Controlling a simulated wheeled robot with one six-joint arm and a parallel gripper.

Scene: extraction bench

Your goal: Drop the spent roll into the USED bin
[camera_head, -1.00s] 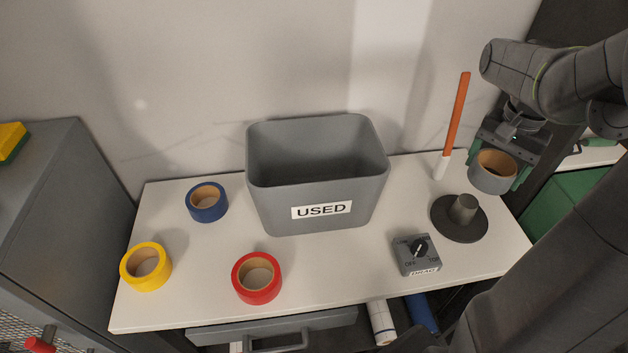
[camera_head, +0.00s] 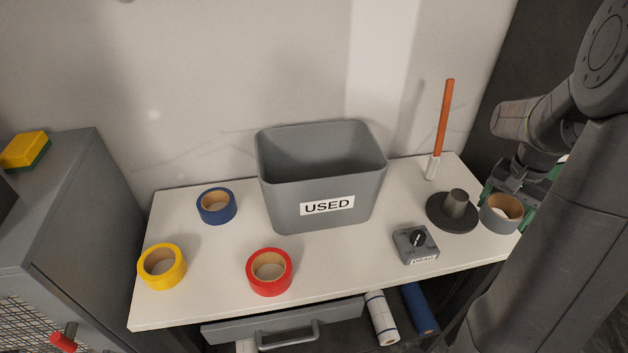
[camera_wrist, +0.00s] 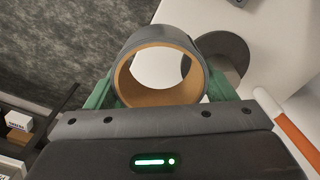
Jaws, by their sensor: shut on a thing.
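My gripper (camera_head: 508,204) is shut on a grey roll with a tan cardboard core (camera_head: 501,214), at the right end of the bench. In the wrist view the roll (camera_wrist: 190,48) sits between my two green fingers (camera_wrist: 160,92), its open core facing the camera. The roll shows just right of the dark round spindle base (camera_head: 452,212), over the bench's right edge; its height is unclear. The grey open-topped bin marked USED (camera_head: 327,206) stands upright at the middle back of the bench, well left of my gripper. Its visible inside looks empty.
Blue (camera_head: 216,206), yellow (camera_head: 162,267) and red (camera_head: 269,272) rolls lie left and front of the bin. A dial box (camera_head: 415,244) and an upright orange-and-white stick (camera_head: 440,130) stand between bin and gripper. A grey cabinet (camera_head: 70,200) is at left.

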